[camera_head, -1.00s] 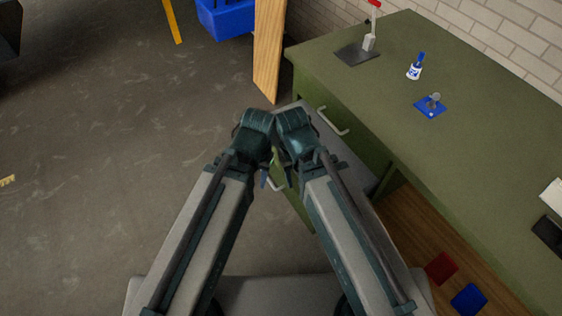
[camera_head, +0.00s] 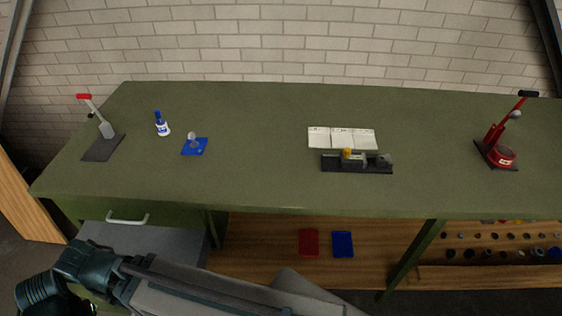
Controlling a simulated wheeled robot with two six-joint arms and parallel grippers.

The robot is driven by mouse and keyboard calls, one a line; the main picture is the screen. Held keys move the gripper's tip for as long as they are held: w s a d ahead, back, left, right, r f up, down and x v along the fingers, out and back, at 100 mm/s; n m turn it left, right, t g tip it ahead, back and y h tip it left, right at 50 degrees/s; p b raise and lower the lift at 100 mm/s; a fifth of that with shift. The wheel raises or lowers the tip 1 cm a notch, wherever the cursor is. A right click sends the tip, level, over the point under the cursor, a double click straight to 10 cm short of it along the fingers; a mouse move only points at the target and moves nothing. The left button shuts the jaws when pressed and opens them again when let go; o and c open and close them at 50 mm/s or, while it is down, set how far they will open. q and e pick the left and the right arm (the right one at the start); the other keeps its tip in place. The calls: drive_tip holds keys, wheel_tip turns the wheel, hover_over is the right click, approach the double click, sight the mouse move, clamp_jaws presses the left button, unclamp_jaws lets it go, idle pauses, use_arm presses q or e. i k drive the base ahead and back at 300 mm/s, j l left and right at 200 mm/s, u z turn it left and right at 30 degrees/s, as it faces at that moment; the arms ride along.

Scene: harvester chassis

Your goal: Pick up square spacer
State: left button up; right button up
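I cannot pick out a square spacer for certain. Several small round and dark parts (camera_head: 495,251) sit in a rack on the lower shelf at the far right, too small to tell apart. A blue square plate (camera_head: 198,151) with a small round grey piece on it lies on the bench top at the left. My arm links show at the lower left, in front of the bench. No gripper fingers can be seen, and nothing is seen held.
The green bench (camera_head: 260,140) has a red-handled lever tool (camera_head: 104,127), a white-and-blue bottle (camera_head: 161,125), white sheets (camera_head: 341,138), a black fixture (camera_head: 357,166) and a red press (camera_head: 498,150). Red (camera_head: 309,243) and blue (camera_head: 342,244) bins sit below. Much of the top is clear.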

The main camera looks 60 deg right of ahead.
sight(381, 160)
drive_tip(key=z, duration=2.8)
drive_tip(key=i+l+u, duration=0.1)
drive_tip(key=l, duration=1.05)
drive_tip(key=i+u, duration=0.05)
